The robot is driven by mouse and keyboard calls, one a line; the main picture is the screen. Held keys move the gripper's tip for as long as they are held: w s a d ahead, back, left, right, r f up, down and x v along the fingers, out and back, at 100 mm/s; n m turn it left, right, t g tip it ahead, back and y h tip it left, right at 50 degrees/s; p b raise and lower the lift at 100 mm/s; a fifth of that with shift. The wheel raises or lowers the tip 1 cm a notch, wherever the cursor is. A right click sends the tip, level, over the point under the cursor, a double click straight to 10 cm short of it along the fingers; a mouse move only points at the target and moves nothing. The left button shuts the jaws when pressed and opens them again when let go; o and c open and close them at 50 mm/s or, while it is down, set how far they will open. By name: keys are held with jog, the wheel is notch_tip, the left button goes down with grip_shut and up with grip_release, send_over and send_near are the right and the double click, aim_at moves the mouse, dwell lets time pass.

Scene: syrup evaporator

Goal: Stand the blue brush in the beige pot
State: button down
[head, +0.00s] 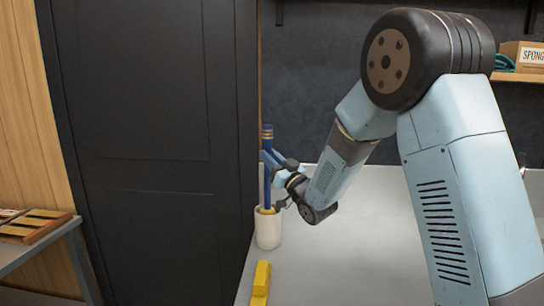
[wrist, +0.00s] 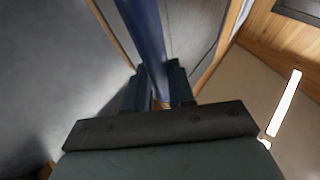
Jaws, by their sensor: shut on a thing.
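The blue brush (head: 267,140) is upright, with gold bands near its top. My gripper (head: 274,160) is shut on its shaft. In the wrist view the blue shaft (wrist: 149,40) runs between the two fingers of my gripper (wrist: 160,82). The beige pot (head: 268,232) stands on the counter directly below the brush. The brush's lower end, with some yellow, is at the pot's mouth; I cannot tell how deep it sits. A pale thin stick (head: 261,186) shows beside the shaft, above the pot.
A yellow block (head: 261,278) lies on the grey counter (head: 350,265) in front of the pot. The pot is near the counter's left edge, beside a dark door (head: 150,130). The counter's middle looks clear.

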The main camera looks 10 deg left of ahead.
jog(key=c, duration=0.9)
grip_release()
jog(key=shift+s+d+f, duration=0.1)
jog(key=v, duration=1.3)
jog(key=shift+s+d+f, duration=0.1)
jog(key=shift+s+d, duration=0.05)
jog(key=shift+d, duration=0.1)
